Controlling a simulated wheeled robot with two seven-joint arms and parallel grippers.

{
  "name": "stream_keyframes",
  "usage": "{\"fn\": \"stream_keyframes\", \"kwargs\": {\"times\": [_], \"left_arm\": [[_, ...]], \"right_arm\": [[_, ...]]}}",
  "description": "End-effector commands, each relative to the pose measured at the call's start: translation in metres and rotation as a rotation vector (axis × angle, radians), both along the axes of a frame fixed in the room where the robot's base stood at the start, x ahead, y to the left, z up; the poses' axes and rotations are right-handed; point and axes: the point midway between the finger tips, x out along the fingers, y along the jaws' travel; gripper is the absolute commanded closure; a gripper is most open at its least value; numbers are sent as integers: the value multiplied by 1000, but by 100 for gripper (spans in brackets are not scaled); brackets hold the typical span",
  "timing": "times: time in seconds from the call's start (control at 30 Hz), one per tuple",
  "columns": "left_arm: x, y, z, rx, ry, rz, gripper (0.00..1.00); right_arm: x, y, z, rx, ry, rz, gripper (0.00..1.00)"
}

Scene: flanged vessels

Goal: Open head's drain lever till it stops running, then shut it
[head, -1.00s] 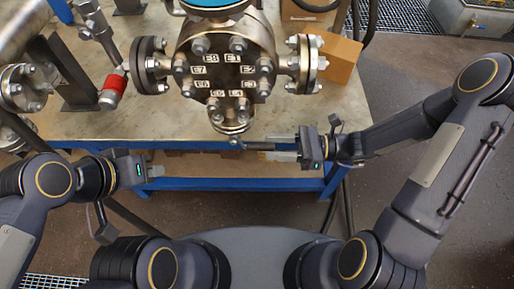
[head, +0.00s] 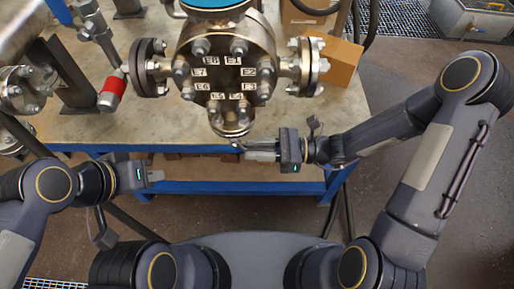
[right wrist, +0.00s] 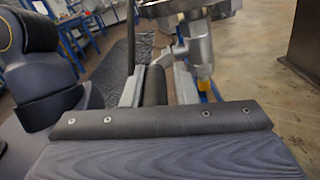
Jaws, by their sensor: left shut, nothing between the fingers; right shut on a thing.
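The flanged vessel head (head: 225,70) stands on the bench, its round cover ringed with bolts and small labels. A drain fitting (head: 232,128) hangs at its lower front edge. In the right wrist view the drain valve (right wrist: 198,45) is a silver body with a yellow-orange part (right wrist: 205,76) below it; I cannot tell if that is liquid. My right gripper (head: 256,150) is shut on the dark grip of the drain lever (right wrist: 155,86), which lies between its fingers in the right wrist view. My left gripper (head: 155,176) is shut and empty, left of the drain and apart from it.
The bench (head: 130,122) has a blue front rail (head: 230,187) just below my grippers. A red-banded handle (head: 112,92) and another flanged part (head: 20,90) are at the left. A cardboard box (head: 340,60) stands right of the vessel.

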Motion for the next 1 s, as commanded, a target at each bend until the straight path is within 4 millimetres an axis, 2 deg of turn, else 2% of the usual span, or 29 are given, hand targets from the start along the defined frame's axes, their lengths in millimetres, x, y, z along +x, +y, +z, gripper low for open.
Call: {"fn": "stream_keyframes", "kwargs": {"times": [0.27, 0.47, 1.0], "left_arm": [[0, 0, -2, 0, 0, 0, 100], [0, 0, -13, 0, 0, 0, 100], [0, 0, -71, 0, 0, 0, 100]], "right_arm": [[-6, 1, -1, 13, 5, 17, 100], [-7, 1, -7, 76, 8, 18, 100], [-6, 9, -35, 531, 10, 15, 100]]}}
